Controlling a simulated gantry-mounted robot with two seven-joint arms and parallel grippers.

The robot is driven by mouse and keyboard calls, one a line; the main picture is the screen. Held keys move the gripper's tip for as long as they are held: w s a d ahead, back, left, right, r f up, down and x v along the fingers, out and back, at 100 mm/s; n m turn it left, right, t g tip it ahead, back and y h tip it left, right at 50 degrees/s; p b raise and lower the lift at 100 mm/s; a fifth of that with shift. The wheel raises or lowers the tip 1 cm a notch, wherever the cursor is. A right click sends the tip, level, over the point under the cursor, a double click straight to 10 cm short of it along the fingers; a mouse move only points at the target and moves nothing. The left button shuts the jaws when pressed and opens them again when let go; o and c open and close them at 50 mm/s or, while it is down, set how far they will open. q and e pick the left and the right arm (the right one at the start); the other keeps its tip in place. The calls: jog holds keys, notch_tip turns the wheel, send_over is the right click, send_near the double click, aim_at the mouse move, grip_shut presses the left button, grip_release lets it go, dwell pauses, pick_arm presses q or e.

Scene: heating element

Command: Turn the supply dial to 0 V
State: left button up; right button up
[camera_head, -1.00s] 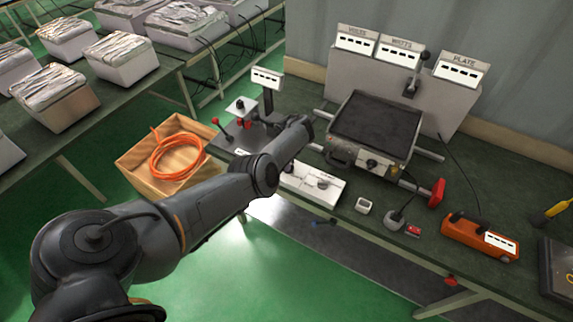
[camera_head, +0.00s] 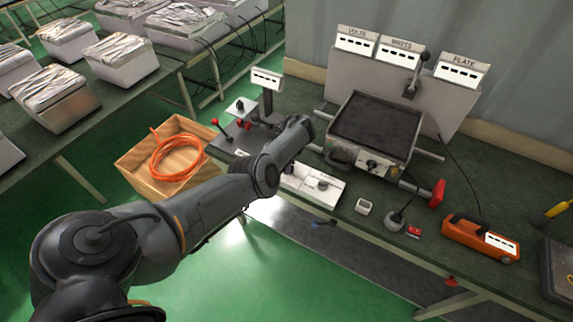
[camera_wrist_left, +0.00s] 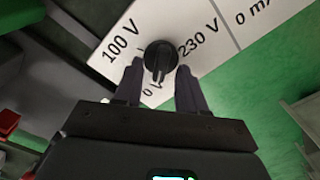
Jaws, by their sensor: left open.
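The supply dial (camera_wrist_left: 159,57) is a black round knob on a white panel (camera_wrist_left: 205,22), seen in the left wrist view. The panel is printed 100 V, 230 V and 0 V around the knob. The knob's raised grip points down the picture, roughly toward the partly hidden 0 V mark; its exact setting is hard to tell. My left gripper (camera_wrist_left: 158,84) is open, with one finger on each side of the knob's lower part. I cannot tell whether the fingers touch it. In the head view my left arm hides the fingers. My right gripper is not in view.
In the head view, a white unit with a knob (camera_head: 323,184) lies right of my arm. A dark-topped plate rig (camera_head: 376,127) stands behind it, with VOLTS, WATTS and PLATE displays. An orange meter (camera_head: 478,237) is at right. A box (camera_head: 150,184) with orange cable is at left.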

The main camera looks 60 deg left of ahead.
pick_arm(q)
notch_tip(320, 180, up, 11)
jog(key=p, duration=0.3)
dwell(0.4)
jog(key=shift+f, duration=0.1)
